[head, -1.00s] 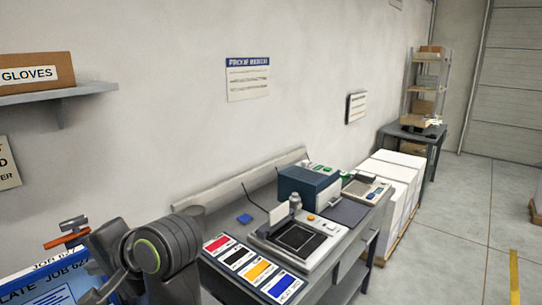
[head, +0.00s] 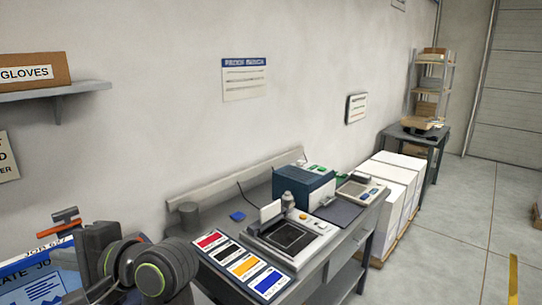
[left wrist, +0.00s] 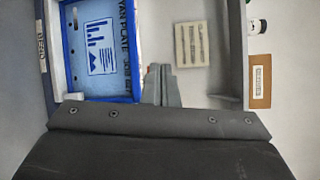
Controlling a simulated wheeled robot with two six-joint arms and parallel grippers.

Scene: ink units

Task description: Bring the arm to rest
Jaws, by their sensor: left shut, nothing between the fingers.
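My left arm (head: 150,272) is folded at the lower left of the head view, in front of a blue plate panel (head: 40,277) lettered "JOB 627". In the left wrist view my left gripper (left wrist: 161,72) shows as two grey fingers together, shut and empty. The blue-framed plate (left wrist: 100,45) is to their left in that view, and the fingers look apart from it, though depth is hard to judge. My right gripper is in neither view.
A bench to the right holds colour swatches (head: 240,262), a grey proofing device (head: 292,236) and a dark blue box (head: 304,188). White stacks (head: 395,185) stand beyond it. A shelf (head: 55,90) with a gloves box (head: 35,71) is on the wall.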

